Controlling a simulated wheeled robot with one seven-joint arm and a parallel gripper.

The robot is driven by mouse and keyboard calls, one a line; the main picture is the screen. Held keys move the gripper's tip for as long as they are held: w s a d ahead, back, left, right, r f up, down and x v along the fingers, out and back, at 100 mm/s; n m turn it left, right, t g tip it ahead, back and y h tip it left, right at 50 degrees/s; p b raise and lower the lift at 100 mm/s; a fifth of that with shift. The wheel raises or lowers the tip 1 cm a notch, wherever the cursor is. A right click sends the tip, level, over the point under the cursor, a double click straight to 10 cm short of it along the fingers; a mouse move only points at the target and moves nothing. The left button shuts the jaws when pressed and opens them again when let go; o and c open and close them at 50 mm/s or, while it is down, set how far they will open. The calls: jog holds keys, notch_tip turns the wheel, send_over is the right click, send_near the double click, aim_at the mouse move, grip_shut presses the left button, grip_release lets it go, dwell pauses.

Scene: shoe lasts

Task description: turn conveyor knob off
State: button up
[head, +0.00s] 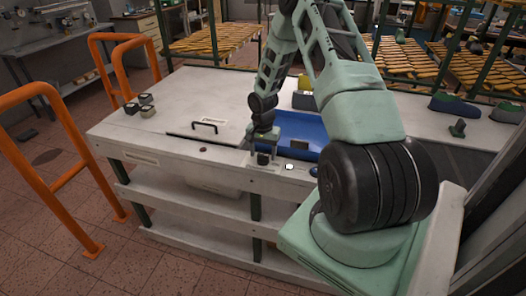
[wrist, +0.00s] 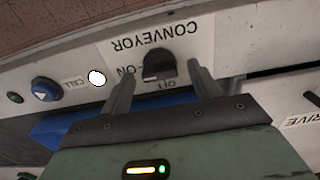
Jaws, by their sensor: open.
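The conveyor knob (wrist: 160,66) is a dark knob on a pale panel in the wrist view. The CONVEYOR, ON and OFF labels around it read upside down; which label the knob points at I cannot tell. My gripper (wrist: 161,72) is open, with one finger on each side of the knob; whether they touch it I cannot tell. In the head view my gripper (head: 263,142) points down at the front edge of the bench, over the small dark knob (head: 263,158).
A white round light (wrist: 97,77) and a blue CALL button (wrist: 44,90) sit left of the knob in the wrist view. A blue tray (head: 300,128) lies behind the panel. A lid with a black handle (head: 205,124) is to the left. Orange rails (head: 58,140) stand further left.

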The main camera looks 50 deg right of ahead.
jog(key=shift+f, duration=0.25)
jog(key=c, duration=1)
